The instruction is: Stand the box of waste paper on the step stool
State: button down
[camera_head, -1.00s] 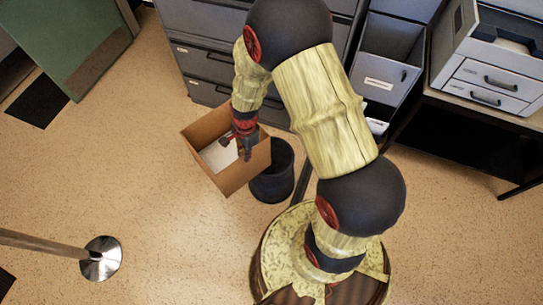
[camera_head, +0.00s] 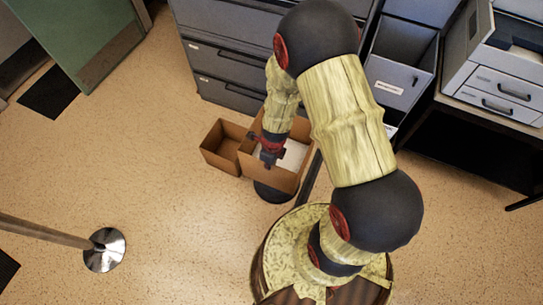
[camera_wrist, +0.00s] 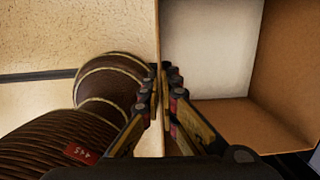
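The box of waste paper (camera_head: 254,165) is an open brown cardboard box with white paper inside. My gripper (camera_head: 271,152) is at its wall in the head view. In the wrist view my gripper (camera_wrist: 163,100) has its fingers on both sides of the box wall, closed on it, with the white paper (camera_wrist: 212,50) to the right. The box is over a round black object (camera_head: 270,192), mostly hidden beneath it. I cannot tell whether this is the step stool or a bin, nor whether the box touches it. No other step stool is clear.
A smaller open cardboard box (camera_head: 221,147) stands on the floor just left of the held box. Grey filing cabinets (camera_head: 225,60) stand behind. A post with a round metal base (camera_head: 104,250) is at lower left.

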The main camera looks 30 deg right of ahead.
jog(key=shift+w+d+f+b, duration=0.85)
jog(key=shift+w+f+b, duration=0.25)
jog(key=shift+w+f, duration=0.55)
jog(key=shift+w+d+f+b, duration=0.95)
jog(key=shift+w+f, duration=0.35)
jog(key=shift+f, duration=0.8)
jog(key=shift+w+d+f+b, duration=0.75)
jog(key=shift+w+f+b, duration=0.6)
jog(key=shift+f, duration=0.5)
jog(key=shift+w, duration=0.1)
jog(key=c, duration=2.6)
grip_release()
jog(key=shift+f, duration=0.15)
jog(key=o, duration=0.5)
jog(key=shift+o, duration=0.3)
